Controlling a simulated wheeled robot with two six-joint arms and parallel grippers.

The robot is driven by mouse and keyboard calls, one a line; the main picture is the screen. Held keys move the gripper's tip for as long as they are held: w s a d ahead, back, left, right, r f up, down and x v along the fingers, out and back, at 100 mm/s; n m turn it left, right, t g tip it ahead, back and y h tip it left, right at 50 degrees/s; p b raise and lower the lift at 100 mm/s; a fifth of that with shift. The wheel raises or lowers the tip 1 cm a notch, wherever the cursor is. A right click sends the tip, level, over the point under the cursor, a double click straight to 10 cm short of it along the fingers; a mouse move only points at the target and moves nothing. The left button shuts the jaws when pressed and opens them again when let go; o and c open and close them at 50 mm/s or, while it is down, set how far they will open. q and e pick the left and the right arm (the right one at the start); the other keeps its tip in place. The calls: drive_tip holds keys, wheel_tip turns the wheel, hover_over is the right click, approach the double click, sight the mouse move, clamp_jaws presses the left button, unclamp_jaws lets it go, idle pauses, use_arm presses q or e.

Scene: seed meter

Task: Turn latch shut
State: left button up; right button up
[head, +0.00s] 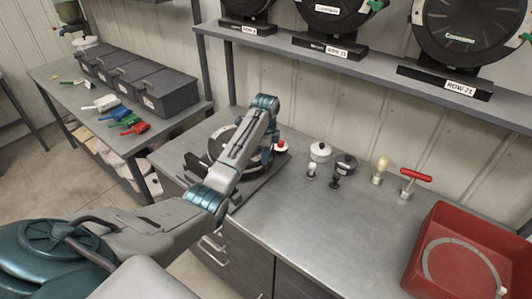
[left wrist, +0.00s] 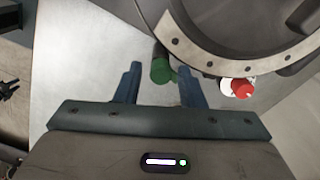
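The seed meter (head: 220,143) lies on the grey workbench, partly covered by my left arm in the head view. In the left wrist view its dark round housing (left wrist: 225,25) with a pale studded rim fills the top right. The green latch (left wrist: 161,69) sticks out at the housing's edge. My left gripper (left wrist: 157,78) is open, its two blue fingers apart. The latch shows between the fingertips, nearer the right finger; I cannot tell whether they touch. In the head view the latch is hidden by my arm. My right gripper is not in view.
A red-topped knob (head: 281,146) is beside the meter, also in the left wrist view (left wrist: 242,88). Small knobs and a red T-handle (head: 415,175) stand to the right, then a red tray (head: 421,235). A shelf (head: 370,68) holds more meters. The bench front is clear.

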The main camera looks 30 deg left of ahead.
use_arm(q)
clamp_jaws()
drive_tip(key=shift+n, duration=0.4)
drive_tip(key=n, duration=0.3)
drive_tip(key=shift+n, duration=0.4)
drive_tip(key=n, duration=0.9)
drive_tip(key=shift+n, duration=2)
